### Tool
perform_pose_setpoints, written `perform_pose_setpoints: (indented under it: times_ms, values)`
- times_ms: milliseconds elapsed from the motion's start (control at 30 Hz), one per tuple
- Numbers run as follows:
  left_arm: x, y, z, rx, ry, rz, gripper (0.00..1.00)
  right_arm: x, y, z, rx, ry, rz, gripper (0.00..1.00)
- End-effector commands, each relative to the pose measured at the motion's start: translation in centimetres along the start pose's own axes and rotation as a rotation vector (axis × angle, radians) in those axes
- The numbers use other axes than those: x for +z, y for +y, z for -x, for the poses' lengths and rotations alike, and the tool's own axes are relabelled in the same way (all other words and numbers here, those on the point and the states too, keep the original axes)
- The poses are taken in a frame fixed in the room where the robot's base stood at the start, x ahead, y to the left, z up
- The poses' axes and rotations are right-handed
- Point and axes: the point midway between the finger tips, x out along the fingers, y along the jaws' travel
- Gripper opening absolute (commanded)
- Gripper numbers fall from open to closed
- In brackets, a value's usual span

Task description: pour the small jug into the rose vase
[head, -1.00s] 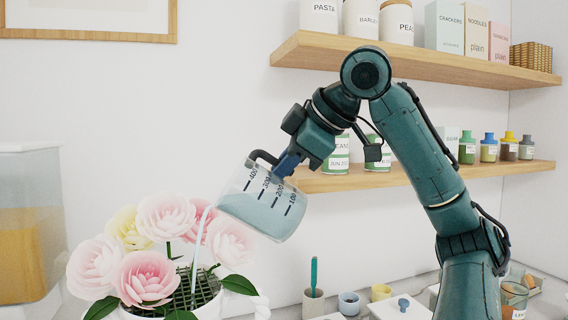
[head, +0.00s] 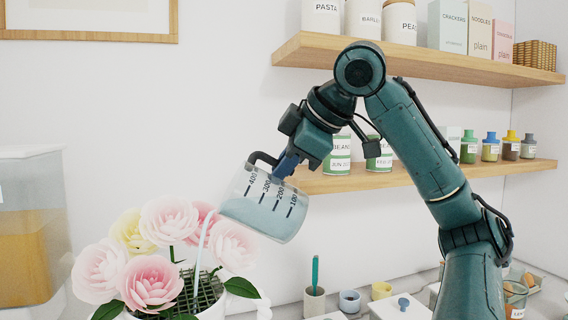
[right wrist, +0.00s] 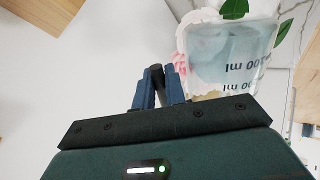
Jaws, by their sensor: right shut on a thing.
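The small jug (head: 262,205) is a clear measuring jug with black marks and pale blue liquid. My right gripper (head: 282,168) is shut on its dark handle and holds it in the air, tilted to the left. A pale stream runs from its lip down among the flowers. The rose vase (head: 215,308) is white, with pink and yellow roses and a dark grid in its mouth; its lower part is cut off. In the right wrist view the blue fingers (right wrist: 160,88) grip the handle, with the jug (right wrist: 225,60) beside them. My left gripper is not in view.
A large container of orange stuff (head: 30,235) stands at the left. Wall shelves (head: 420,65) with canisters and boxes are behind my right arm. Small pots (head: 349,302), a cup with a green stick (head: 314,300) and white lidded boxes stand on the counter.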

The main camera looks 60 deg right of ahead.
Motion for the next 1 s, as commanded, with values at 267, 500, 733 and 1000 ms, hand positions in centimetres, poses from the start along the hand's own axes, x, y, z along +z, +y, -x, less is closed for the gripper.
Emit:
perform_pose_setpoints:
  times_ms: [267,500,733,1000]
  values:
    - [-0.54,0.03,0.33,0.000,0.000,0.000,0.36,-0.24,0.17,0.25,0.002,-0.012,0.008,0.00]
    - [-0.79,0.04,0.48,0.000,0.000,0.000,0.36,-0.32,0.19,0.26,0.002,-0.028,0.016,0.00]
    - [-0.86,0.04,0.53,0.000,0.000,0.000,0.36,-0.51,0.21,0.34,0.002,-0.047,0.028,0.00]
    - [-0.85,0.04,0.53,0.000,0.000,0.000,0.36,-0.77,0.23,0.48,0.002,-0.057,0.038,0.00]
